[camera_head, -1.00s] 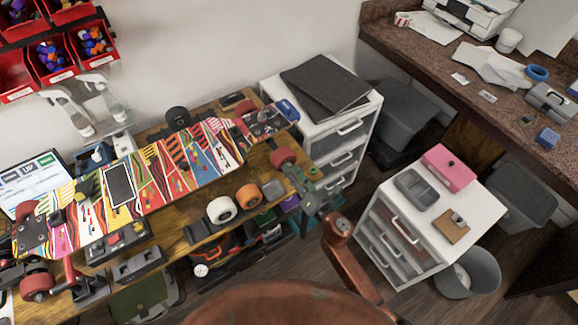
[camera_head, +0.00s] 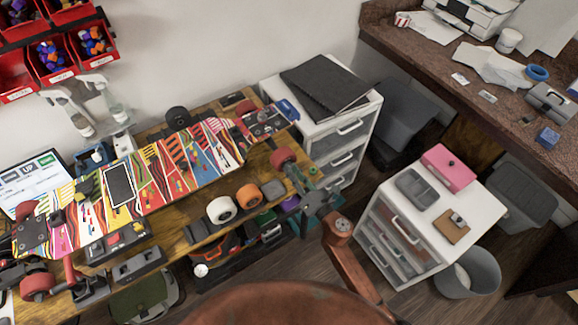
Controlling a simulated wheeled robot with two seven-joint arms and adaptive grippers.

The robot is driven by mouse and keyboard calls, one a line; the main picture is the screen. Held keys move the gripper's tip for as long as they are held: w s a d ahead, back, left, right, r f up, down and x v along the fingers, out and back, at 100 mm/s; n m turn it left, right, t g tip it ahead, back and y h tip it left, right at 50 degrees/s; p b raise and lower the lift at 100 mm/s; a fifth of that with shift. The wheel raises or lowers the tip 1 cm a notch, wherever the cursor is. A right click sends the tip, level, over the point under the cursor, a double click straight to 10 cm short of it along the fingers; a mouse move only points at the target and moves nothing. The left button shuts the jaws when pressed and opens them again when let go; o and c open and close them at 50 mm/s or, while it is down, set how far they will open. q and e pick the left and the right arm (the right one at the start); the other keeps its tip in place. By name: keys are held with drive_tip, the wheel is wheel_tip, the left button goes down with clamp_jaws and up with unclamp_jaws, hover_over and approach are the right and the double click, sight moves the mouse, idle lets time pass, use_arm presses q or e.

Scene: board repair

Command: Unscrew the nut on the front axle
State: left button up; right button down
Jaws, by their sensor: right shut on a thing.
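The colourful skateboard (camera_head: 160,180) lies across the wooden workbench, with a red wheel (camera_head: 283,158) at its right, front end. My right gripper (camera_head: 293,176) is at the outer side of this wheel, at the end of the front axle. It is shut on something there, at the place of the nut. The nut is too small and too covered by the fingers to make out. My left gripper is not in view.
A white wheel (camera_head: 221,209), an orange wheel (camera_head: 248,196) and a grey block stand on the workbench (camera_head: 180,226) near its front edge. A white drawer unit (camera_head: 350,125) is behind my right gripper. Another white drawer unit (camera_head: 480,215) stands to the right.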

drive_tip(key=n, duration=0.4)
drive_tip(key=shift+f, duration=0.1)
drive_tip(key=n, duration=0.3)
drive_tip(key=shift+d, duration=0.1)
drive_tip(key=shift+n, duration=1.3)
drive_tip(key=n, duration=0.3)
drive_tip(key=shift+s+d, duration=0.1)
drive_tip(key=shift+s, duration=0.05)
